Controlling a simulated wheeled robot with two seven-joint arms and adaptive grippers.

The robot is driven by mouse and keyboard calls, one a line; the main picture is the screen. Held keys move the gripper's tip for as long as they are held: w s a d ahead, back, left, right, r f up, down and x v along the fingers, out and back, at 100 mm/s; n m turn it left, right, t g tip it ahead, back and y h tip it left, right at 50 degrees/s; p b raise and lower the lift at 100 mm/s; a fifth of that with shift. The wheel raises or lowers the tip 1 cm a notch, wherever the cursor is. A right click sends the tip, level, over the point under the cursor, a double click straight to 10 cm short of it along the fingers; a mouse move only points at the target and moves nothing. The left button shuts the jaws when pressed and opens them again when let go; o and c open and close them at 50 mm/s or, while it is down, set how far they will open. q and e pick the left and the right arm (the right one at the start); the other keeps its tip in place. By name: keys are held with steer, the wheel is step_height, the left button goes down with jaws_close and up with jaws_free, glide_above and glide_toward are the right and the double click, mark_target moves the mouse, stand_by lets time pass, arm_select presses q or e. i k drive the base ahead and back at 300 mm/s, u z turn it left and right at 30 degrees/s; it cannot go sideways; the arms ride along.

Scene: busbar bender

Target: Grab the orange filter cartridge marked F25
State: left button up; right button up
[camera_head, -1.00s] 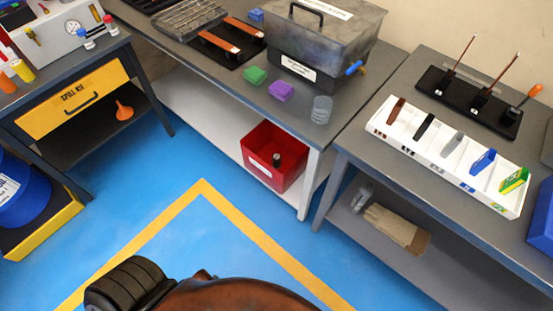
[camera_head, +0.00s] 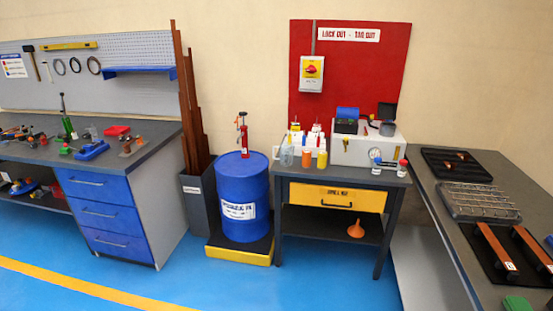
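I cannot make out a cartridge marked F25, as no such marking is legible from here. An orange cylinder (camera_head: 306,158) stands at the front of the small table with the yellow drawer, beside a yellow cylinder (camera_head: 322,159). Whether the orange one is a bottle or a cartridge is too small to tell. Behind them is a white holder (camera_head: 298,139) with small red-topped items. Neither of my grippers is in view.
A blue drum (camera_head: 241,195) stands on a yellow-edged pallet left of the small table (camera_head: 285,228). An orange funnel (camera_head: 355,230) sits on its lower shelf. A tool bench (camera_head: 150,160) is at left, a grey bench (camera_head: 450,240) at right. Blue floor in front is clear.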

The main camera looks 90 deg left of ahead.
mark_target(306, 154)
steer(key=u, duration=2.45)
